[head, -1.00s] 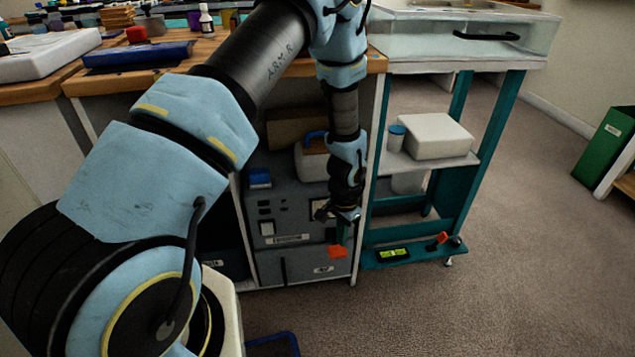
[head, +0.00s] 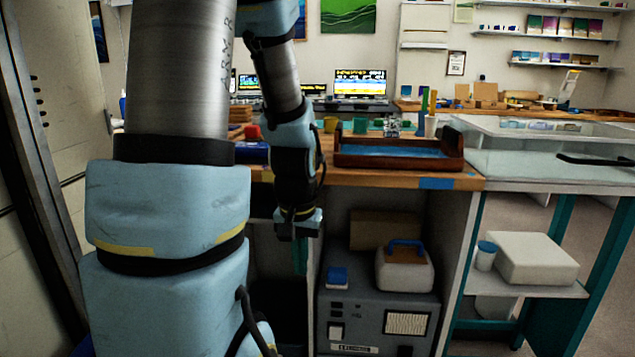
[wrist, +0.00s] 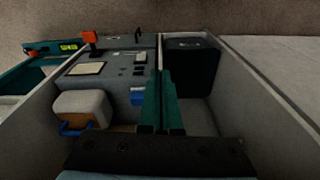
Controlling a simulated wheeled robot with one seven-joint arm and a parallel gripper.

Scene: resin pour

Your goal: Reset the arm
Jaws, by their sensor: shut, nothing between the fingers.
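My gripper (head: 300,262) hangs pointing down at the end of my blue and grey arm, in front of the open shelf space under the wooden bench. Its green fingers are together with nothing between them. In the wrist view my gripper (wrist: 162,100) shows as two green fingers side by side, over the shelf compartments. The fingers appear clear of the shelf things in the head view, though the exact gap is hard to tell.
A grey machine (head: 375,315) with a white and brown case (head: 405,272) on top stands under the wooden bench (head: 400,180). A wooden tray (head: 455,160) with a blue inside sits on the bench. A teal-framed cart (head: 605,270) stands at right, carrying a white box (head: 535,258).

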